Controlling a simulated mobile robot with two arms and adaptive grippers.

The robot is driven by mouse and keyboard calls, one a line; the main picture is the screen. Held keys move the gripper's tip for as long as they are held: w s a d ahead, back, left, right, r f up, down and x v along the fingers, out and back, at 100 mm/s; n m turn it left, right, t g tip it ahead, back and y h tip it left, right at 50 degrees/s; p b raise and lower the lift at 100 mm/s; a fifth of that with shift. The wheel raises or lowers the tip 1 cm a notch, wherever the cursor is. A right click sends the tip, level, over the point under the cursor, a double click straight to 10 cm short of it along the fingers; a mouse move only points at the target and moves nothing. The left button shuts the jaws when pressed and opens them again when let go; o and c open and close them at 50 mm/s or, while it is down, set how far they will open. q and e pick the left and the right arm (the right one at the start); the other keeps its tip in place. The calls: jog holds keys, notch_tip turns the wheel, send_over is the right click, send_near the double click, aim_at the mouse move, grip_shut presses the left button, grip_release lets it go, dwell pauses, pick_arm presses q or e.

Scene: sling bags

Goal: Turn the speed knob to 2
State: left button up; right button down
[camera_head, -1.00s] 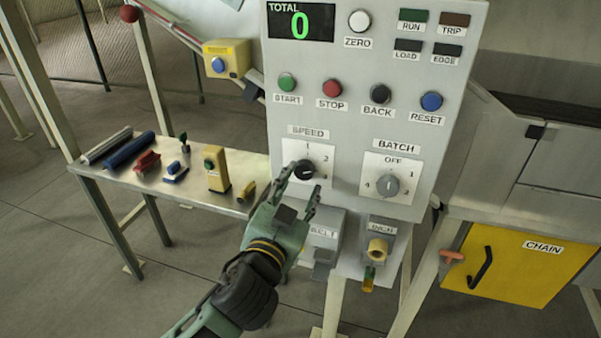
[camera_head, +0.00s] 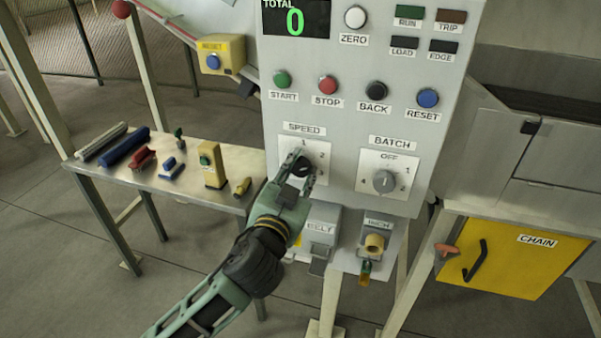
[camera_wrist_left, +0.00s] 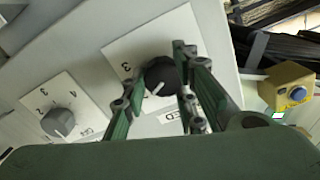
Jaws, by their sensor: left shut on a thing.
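The black speed knob (camera_head: 303,166) sits on a white dial plate marked SPEED on the grey control panel; the numbers 1, 2 and 3 show around it. My left gripper (camera_head: 302,170) is at this knob, shut on it with a finger on each side, partly hiding it. In the left wrist view the knob (camera_wrist_left: 160,76) shows between the fingers (camera_wrist_left: 155,85). Its white pointer mark appears to face the side of the SPEED label, roughly toward 1. My right gripper is not in view.
The grey batch knob (camera_head: 383,181) is close on the right. START, STOP, BACK and RESET buttons are above, and the inch control (camera_head: 374,243) is below. A side table (camera_head: 235,190) with several small items stands left. A yellow chain door (camera_head: 505,265) is at lower right.

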pick_arm(q)
jog(key=shift+d+f, duration=0.1)
jog(key=shift+f, duration=0.1)
jog(key=shift+c, duration=1.2)
jog(key=shift+s+n, duration=0.1)
jog(key=shift+n, duration=0.3)
grip_shut()
jog(key=o, duration=1)
grip_release()
jog(key=shift+d, duration=0.2)
jog(key=shift+a, duration=0.1)
jog(key=shift+a, duration=0.1)
jog(key=v, duration=1.2)
